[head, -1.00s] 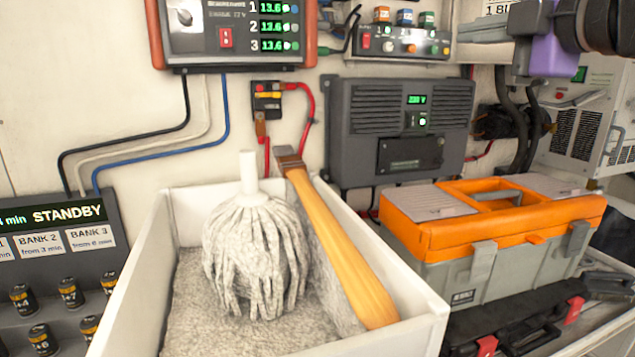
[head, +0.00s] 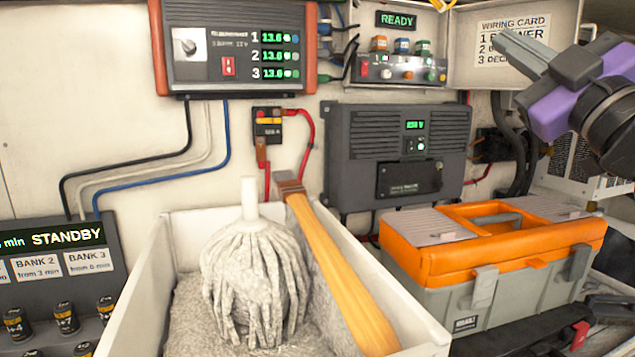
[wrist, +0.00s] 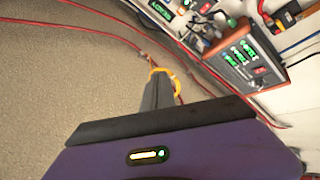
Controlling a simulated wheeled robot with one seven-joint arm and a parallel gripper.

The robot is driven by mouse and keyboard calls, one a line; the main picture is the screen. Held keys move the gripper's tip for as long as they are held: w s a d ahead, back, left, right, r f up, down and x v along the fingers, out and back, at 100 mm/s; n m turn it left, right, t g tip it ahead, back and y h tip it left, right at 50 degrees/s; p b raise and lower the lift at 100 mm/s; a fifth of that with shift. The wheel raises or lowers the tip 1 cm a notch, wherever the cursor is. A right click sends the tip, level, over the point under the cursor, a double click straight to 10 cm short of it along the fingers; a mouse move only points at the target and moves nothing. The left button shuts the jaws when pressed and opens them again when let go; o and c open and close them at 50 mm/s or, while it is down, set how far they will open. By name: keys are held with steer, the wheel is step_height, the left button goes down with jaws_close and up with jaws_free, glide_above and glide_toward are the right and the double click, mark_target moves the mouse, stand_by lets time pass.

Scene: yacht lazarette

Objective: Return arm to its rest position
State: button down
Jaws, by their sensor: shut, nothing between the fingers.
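My gripper (head: 515,52) is at the upper right of the head view, in front of the wiring card and above the orange-topped toolbox. Its grey fingers point up and to the left and are shut with nothing between them.
A white bin (head: 130,290) holds a grey mop head (head: 255,270) and a wooden-handled tool (head: 340,270). The toolbox (head: 500,250) stands right of it. A charger panel (head: 235,50), a switch panel (head: 400,68) and a grey inverter unit (head: 398,150) are on the wall. A battery rack (head: 50,270) is at left.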

steer(key=s+d+f+m+h, duration=0.1)
steer(key=s+f+m+h, duration=0.35)
steer(key=f, duration=0.65)
steer(key=s+f+m+h, duration=0.3)
steer(key=f+m, duration=0.3)
steer(key=f, duration=0.5)
steer(key=s+d+f+m+h, duration=0.1)
steer(key=s+f+m+h, duration=0.3)
steer(key=f, duration=0.8)
steer(key=s+a+f+g+y, duration=0.2)
steer(key=s+a+f+g, duration=0.1)
steer(key=s+f, duration=0.9)
steer(key=s+a+f+n+g+y, duration=0.1)
steer(key=s+a+f+g, duration=0.3)
steer(key=s+f, duration=0.7)
steer(key=s+g+y, duration=0.1)
steer(key=s, duration=0.7)
steer(key=shift+s+f+g+y, duration=0.2)
steer(key=shift+f+g+y, duration=0.1)
steer(key=shift+f+y, duration=0.1)
